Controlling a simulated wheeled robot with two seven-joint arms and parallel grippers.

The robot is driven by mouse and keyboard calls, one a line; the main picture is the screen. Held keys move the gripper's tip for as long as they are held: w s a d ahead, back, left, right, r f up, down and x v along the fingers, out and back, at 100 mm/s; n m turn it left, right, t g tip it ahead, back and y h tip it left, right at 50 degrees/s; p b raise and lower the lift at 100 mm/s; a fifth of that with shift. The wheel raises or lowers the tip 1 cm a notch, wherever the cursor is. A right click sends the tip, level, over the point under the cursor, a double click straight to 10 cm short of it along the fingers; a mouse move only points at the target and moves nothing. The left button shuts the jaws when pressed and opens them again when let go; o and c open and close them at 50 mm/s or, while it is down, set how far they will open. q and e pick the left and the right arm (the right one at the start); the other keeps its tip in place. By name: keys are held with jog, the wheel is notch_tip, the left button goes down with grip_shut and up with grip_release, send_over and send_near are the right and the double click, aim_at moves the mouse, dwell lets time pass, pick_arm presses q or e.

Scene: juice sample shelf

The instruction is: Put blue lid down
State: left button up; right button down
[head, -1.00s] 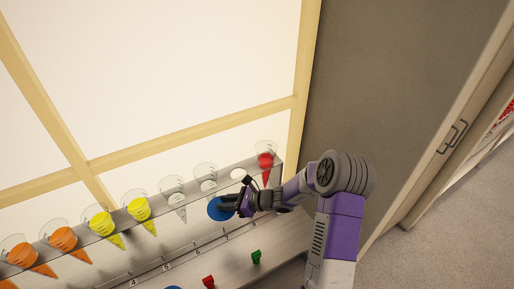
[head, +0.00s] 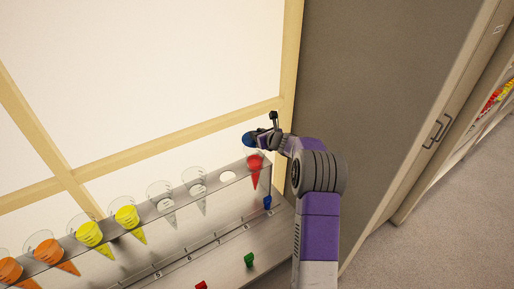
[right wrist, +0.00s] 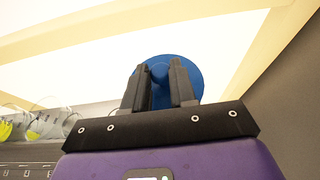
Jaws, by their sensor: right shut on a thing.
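My right gripper (head: 259,138) is shut on the round blue lid (head: 249,138). In the head view, the lid shows near the back right end of the rack, just above the cone with red juice (head: 255,162). I cannot tell whether it touches that cone. In the right wrist view, the blue disc (right wrist: 160,78) shows between and behind my two dark fingers. My left gripper is not in view.
The metal rack (head: 225,182) holds clear cones with orange and yellow (head: 126,217) juice, and has an empty hole (head: 228,177). Small blue (head: 267,202), green (head: 249,259) and red (head: 201,285) pieces are on the lower ledge.

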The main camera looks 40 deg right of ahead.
jog(key=shift+f+b, duration=0.35)
jog(key=shift+f, duration=2.15)
jog(key=shift+f, duration=0.2)
jog(key=c, duration=0.9)
grip_release()
jog(key=shift+r, duration=0.1)
jog(key=shift+r, duration=0.25)
jog(key=v, duration=1.2)
jog(key=shift+f+b, duration=0.15)
jog(key=shift+b, duration=0.25)
